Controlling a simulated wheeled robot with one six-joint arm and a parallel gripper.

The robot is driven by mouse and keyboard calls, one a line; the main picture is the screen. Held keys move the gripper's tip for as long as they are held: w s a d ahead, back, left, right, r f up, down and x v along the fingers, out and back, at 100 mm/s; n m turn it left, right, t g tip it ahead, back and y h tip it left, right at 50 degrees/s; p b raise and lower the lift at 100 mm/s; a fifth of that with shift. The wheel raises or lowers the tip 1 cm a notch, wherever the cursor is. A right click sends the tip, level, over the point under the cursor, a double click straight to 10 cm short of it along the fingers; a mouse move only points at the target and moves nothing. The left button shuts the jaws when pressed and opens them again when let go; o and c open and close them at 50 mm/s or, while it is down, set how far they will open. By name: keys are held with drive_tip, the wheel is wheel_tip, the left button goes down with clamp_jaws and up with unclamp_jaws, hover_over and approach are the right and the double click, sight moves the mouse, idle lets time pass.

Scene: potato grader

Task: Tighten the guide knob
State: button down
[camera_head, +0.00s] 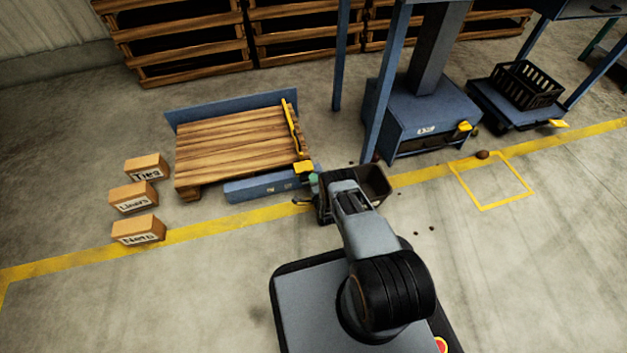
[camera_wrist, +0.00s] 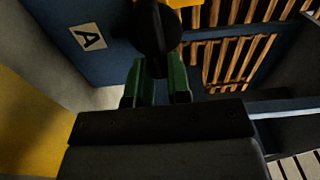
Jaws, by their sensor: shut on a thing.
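A dark, round knob (camera_wrist: 155,28) shows at the top middle of the wrist view, below a yellow part (camera_wrist: 183,3). My gripper (camera_wrist: 156,68) has green fingers, one on each side of the knob's lower end, and is shut on it. In the head view my gripper (camera_head: 314,181) is at the right end of the blue pallet frame (camera_head: 262,188), close to a yellow block (camera_head: 303,167). The knob cannot be made out there. Its turn angle and tightness cannot be told.
A wooden pallet (camera_head: 232,140) lies in the frame, with a yellow bar (camera_head: 292,128) along its right side. A dark bin (camera_head: 374,183) is beside my arm. Boxes (camera_head: 138,232) stand at left. A blue machine base (camera_head: 425,112) stands behind. Open floor lies at right.

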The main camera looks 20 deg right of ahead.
drive_tip(key=shift+f+m, duration=0.1)
drive_tip(key=shift+m, duration=0.2)
drive_tip(key=c, duration=1.1)
unclamp_jaws()
drive_tip(key=shift+o, duration=0.2)
